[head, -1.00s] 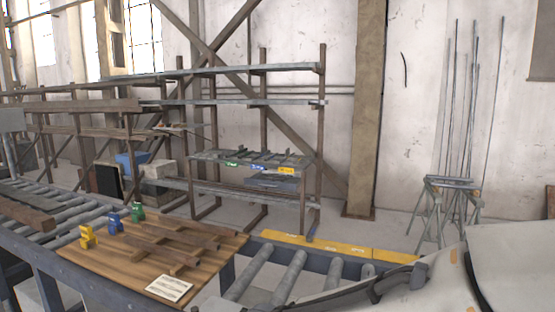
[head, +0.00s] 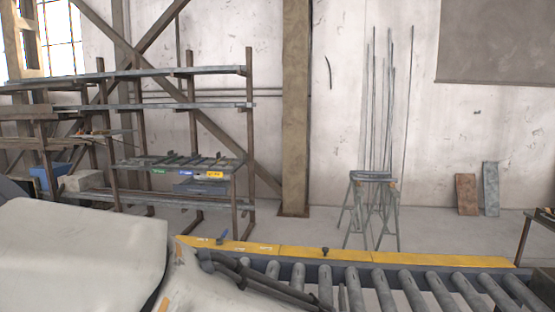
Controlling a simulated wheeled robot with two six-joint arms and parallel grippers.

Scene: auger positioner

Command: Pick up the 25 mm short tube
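I cannot single out a 25 mm short tube in the head view. A rack shelf (head: 180,163) at left centre holds several short grey tube-like pieces (head: 205,160), too small to size. Its front edge carries a green label (head: 158,171), a blue label (head: 186,173) and a yellow label (head: 215,175); their text is unreadable. Long thin rods (head: 389,120) stand upright against the wall behind a grey trestle (head: 372,180). Neither gripper shows; only white and dark parts of my own body fill the lower left.
A roller conveyor (head: 420,290) with a yellow edge strip (head: 400,256) crosses the lower right, between me and the rack. Two flat panels, one brown (head: 466,194) and one grey (head: 491,188), lean on the wall at right. Open floor lies between trestle and panels.

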